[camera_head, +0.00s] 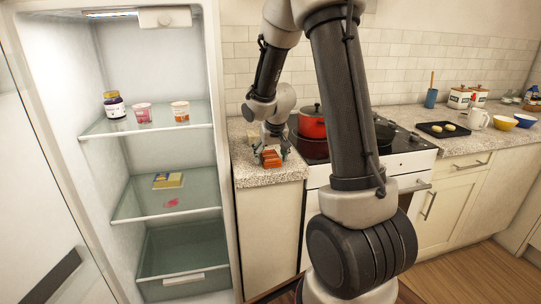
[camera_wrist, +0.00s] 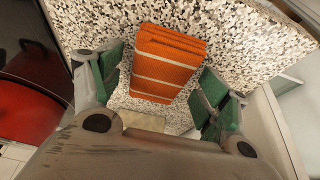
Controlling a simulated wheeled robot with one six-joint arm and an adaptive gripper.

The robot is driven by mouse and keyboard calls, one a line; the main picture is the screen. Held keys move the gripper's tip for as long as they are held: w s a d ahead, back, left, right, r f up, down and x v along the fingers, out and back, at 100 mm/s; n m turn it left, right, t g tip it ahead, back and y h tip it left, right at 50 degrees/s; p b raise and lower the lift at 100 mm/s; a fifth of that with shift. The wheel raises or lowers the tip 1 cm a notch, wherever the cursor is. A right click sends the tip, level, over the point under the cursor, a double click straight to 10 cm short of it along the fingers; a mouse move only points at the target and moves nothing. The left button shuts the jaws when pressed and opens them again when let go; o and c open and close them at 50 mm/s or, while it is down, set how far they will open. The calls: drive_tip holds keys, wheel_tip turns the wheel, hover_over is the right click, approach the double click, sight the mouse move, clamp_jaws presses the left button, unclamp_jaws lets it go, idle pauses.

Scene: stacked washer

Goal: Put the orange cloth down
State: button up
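The orange cloth (camera_head: 271,160) is a folded, striped bundle on the speckled counter (camera_head: 245,172), between the fridge and the stove. In the wrist view the cloth (camera_wrist: 167,62) shows pale stripes and appears to lie on the countertop. My gripper (camera_head: 271,152) is lowered over it and points down. In the wrist view the green finger pads of my gripper (camera_wrist: 163,80) stand apart on either side of the cloth, with speckled counter showing in gaps beside it. The gripper looks open.
A red pot (camera_head: 311,123) stands on the stove just right of my gripper. The open fridge (camera_head: 222,130) is close on the left, with jars and cups on its upper shelf. A black tray (camera_head: 440,130) and bowls sit on the far right counter.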

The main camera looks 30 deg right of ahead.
drive_tip(key=shift+r, duration=0.2)
drive_tip(key=v, duration=1.2)
drive_tip(key=s+a+r+n, duration=0.1)
drive_tip(key=s+a+r, duration=0.1)
drive_tip(key=s, duration=1.1)
drive_tip(key=s+a+r+n+y, duration=0.1)
drive_tip(key=s+a+r+n, duration=0.1)
drive_tip(key=s, duration=1.1)
wheel_tip(320, 180, up, 2)
drive_tip(key=shift+a+r, duration=0.1)
drive_tip(key=shift+a, duration=0.75)
